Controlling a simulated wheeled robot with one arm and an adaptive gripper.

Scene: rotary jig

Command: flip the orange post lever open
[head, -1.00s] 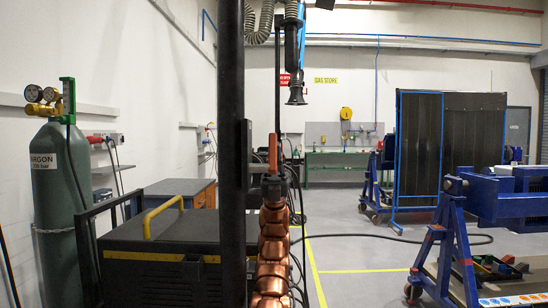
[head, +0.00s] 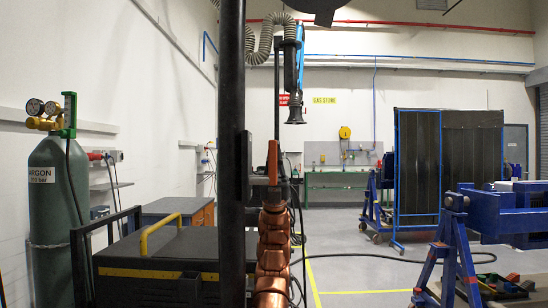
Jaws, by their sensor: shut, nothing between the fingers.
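The orange lever (head: 273,162) stands upright near the middle of the head view, just right of a thick dark upright post (head: 232,120). It looks like a narrow orange bar. My copper-coloured arm rises from the bottom edge directly below it. My gripper (head: 274,187) is the small dark part at the arm's upper end, seen from behind, just below the lever in the picture. It is shut with nothing held. Its fingertips are mostly hidden, and I cannot tell whether they touch the lever. The lever's base and pivot are also hidden.
A green argon cylinder (head: 52,205) and a dark machine with a yellow handle (head: 160,232) stand at left. A blue jig frame (head: 510,212) is at right, with dark screens (head: 440,165) behind. Grey floor between is mostly open, crossed by a cable.

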